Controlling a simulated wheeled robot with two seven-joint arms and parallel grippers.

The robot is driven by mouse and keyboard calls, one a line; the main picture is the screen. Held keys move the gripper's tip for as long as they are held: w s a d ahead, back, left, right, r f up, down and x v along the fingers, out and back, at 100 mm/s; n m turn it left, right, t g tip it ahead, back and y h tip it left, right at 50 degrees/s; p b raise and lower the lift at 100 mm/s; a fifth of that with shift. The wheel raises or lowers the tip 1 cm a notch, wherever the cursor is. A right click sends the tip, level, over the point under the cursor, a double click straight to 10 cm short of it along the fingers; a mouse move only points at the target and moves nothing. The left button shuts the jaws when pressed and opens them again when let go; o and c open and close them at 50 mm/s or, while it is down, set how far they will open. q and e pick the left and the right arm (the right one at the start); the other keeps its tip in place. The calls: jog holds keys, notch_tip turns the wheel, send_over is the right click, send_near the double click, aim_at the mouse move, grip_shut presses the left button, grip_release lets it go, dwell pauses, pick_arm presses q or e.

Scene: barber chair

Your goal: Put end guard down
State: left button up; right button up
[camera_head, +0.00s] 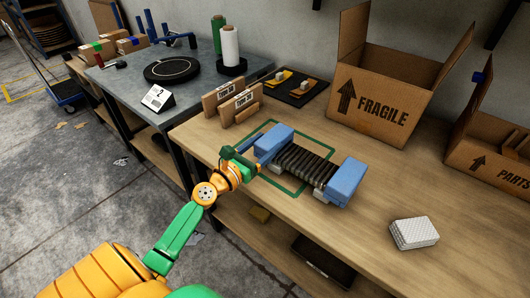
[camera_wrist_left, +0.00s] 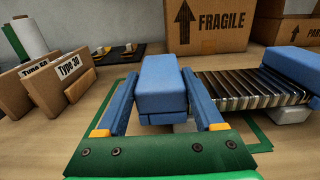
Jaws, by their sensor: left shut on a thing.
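In the head view a dark ribbed metal part (camera_head: 304,164) lies on the wooden table, with a blue block-shaped end guard at each end. My left gripper (camera_head: 262,157) is at the left end guard (camera_head: 279,139). In the left wrist view my left gripper (camera_wrist_left: 163,110) has its blue fingers on both sides of that guard (camera_wrist_left: 161,89) and is shut on it. The guard sits at the left end of the ribbed part (camera_wrist_left: 240,88); I cannot tell whether it rests on the table. The other end guard (camera_head: 346,181) is at the right end. My right gripper is out of view.
A green outline (camera_head: 300,189) marks the table around the left end. Small cardboard boxes (camera_head: 231,103) stand behind to the left, a FRAGILE box (camera_head: 382,98) behind, a PARTS box (camera_head: 487,162) at the right. A white textured block (camera_head: 414,233) lies front right, with bare table around it.

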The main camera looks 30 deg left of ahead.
pick_arm(q)
jog(key=o, duration=1.3)
jog(key=shift+r, duration=0.3)
jog(key=s+b, duration=0.1)
jog(key=s, duration=0.3)
jog(key=s+b, duration=0.1)
jog(key=s, duration=0.3)
jog(key=s+a+b, duration=0.1)
jog(key=s, duration=0.3)
jog(key=shift+f, duration=0.15)
